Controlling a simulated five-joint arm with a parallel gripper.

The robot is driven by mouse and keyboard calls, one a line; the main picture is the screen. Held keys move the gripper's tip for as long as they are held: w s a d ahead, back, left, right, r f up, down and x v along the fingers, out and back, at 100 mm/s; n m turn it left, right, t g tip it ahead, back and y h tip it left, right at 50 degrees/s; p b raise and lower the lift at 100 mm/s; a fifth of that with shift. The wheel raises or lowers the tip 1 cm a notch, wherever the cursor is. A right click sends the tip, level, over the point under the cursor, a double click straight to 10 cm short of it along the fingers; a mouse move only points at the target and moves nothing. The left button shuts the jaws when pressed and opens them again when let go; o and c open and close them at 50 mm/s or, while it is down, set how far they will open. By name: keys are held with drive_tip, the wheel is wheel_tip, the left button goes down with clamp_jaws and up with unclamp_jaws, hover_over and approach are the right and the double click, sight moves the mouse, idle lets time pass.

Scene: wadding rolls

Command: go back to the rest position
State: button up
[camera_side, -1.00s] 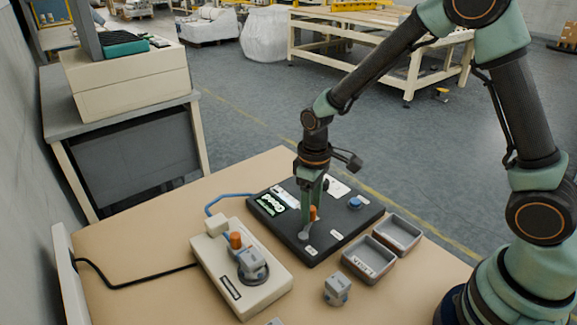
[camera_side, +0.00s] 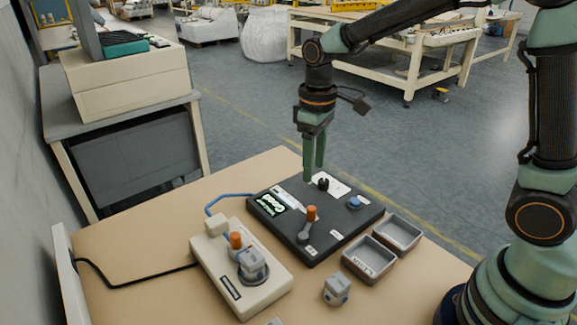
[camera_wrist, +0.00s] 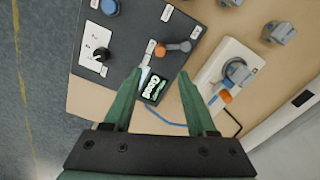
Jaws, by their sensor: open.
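My gripper (camera_side: 314,176) is open and empty in the side view, pointing down above the back part of the black panel (camera_side: 346,236). In the wrist view its two green fingers (camera_wrist: 160,84) stand wide apart with nothing between them touching. The panel carries a lever with an orange knob (camera_side: 311,214), a black dial (camera_side: 323,183), a blue button (camera_side: 355,202) and a lit green display (camera_side: 272,204). The lever and display also show in the wrist view, beyond the fingertips. No part of my gripper touches the panel.
A cream device (camera_side: 241,283) with a grey block and orange peg stands left of the panel, joined by a blue cable. Two grey trays (camera_side: 398,234) lie to the right. A grey block (camera_side: 337,290) sits on the table in front. The air around my gripper is clear.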

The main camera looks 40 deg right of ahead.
drive_tip(key=shift+r, duration=0.25)
drive_tip(key=s+d+r+m+t, duration=0.2)
drive_tip(key=s+r, duration=0.1)
drive_tip(key=s, duration=0.2)
drive_tip(key=s+d+r+m+t, duration=0.2)
drive_tip(key=s+d+r+t, duration=0.1)
drive_tip(key=s+r, duration=0.1)
drive_tip(key=shift+s+d+r+t, duration=0.3)
drive_tip(key=shift+s+d, duration=0.05)
drive_tip(key=shift+s, duration=0.55)
